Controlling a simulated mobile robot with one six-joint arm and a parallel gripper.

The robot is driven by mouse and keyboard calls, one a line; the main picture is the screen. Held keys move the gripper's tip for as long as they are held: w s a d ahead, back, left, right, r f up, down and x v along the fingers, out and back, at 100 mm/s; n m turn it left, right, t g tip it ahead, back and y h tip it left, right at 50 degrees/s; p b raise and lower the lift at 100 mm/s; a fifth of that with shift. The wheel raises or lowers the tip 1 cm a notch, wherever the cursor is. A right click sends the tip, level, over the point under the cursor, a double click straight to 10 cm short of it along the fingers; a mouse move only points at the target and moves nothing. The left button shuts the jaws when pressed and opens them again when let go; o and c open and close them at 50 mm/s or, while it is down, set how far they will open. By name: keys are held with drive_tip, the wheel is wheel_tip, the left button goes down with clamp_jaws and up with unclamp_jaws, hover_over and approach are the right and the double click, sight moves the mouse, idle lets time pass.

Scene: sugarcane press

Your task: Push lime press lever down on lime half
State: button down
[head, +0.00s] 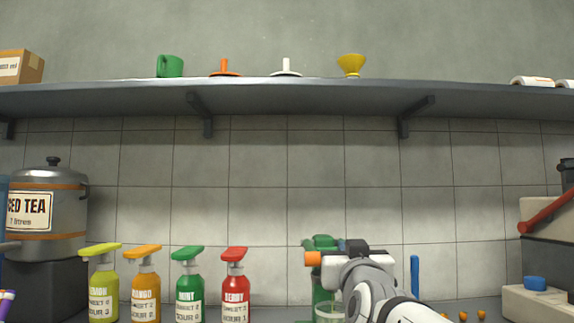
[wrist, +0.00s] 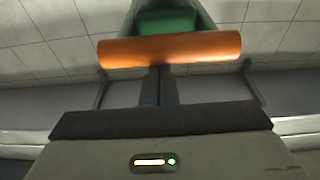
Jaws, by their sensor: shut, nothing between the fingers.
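The lime press (head: 322,242) is green and stands at the counter's back, partly hidden by my arm. Its lever has an orange handle (head: 312,258), whose end sticks out left of my gripper (head: 345,250). In the wrist view the orange handle (wrist: 190,47) lies crosswise at the tips of my gripper (wrist: 158,72), with the green press part (wrist: 165,20) beyond it. The fingers are together and empty. They look to be at or touching the handle; exact contact is unclear. The lime half is not visible.
A clear glass (head: 329,311) stands below the press. Several syrup bottles, including the red one (head: 234,285), stand to the left. A blue upright handle (head: 414,275) and small orange fruits (head: 463,315) are to the right. A shelf (head: 290,92) runs above.

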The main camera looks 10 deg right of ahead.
drive_tip(key=shift+s+a+f+b, duration=0.1)
drive_tip(key=shift+a+f+b, duration=0.1)
drive_tip(key=shift+f, duration=0.35)
drive_tip(key=shift+a+f+b, duration=0.1)
drive_tip(key=shift+f+b, duration=0.1)
drive_tip(key=shift+f, duration=0.3)
wheel_tip(320, 180, up, 12)
drive_tip(key=p, duration=0.6)
drive_tip(key=shift+s+d+p, duration=0.15)
drive_tip(key=shift+s+p, duration=0.1)
drive_tip(key=shift+p, duration=0.15)
